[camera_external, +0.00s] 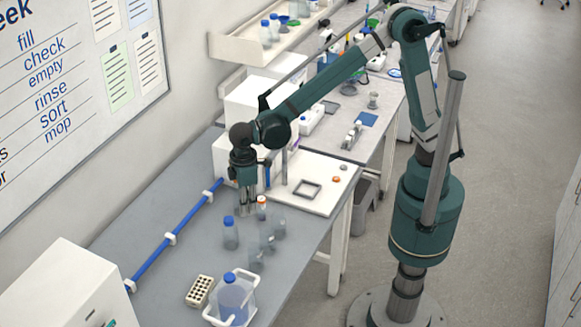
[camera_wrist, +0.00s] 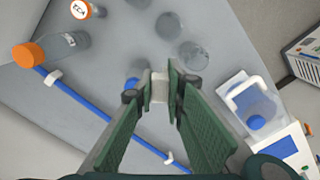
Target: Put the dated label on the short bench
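My gripper (camera_external: 247,212) points down above the near grey bench (camera_external: 185,262). In the wrist view my gripper (camera_wrist: 160,82) has its two green fingers close together, with a small white piece (camera_wrist: 158,90) filling the gap between their tips. It may be the dated label; I see no writing on it, and I cannot make out a dated label elsewhere. A second bench (camera_external: 384,107) lies beyond the near one. The frames do not show which is the short bench.
A blue-capped bottle (camera_external: 230,235), an orange-capped bottle (camera_external: 262,206) and clear glassware (camera_external: 256,261) stand close to my gripper. A blue rail (camera_external: 151,261) runs along the wall side. A carrier (camera_external: 249,301) and a tube rack (camera_external: 199,291) are at the front.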

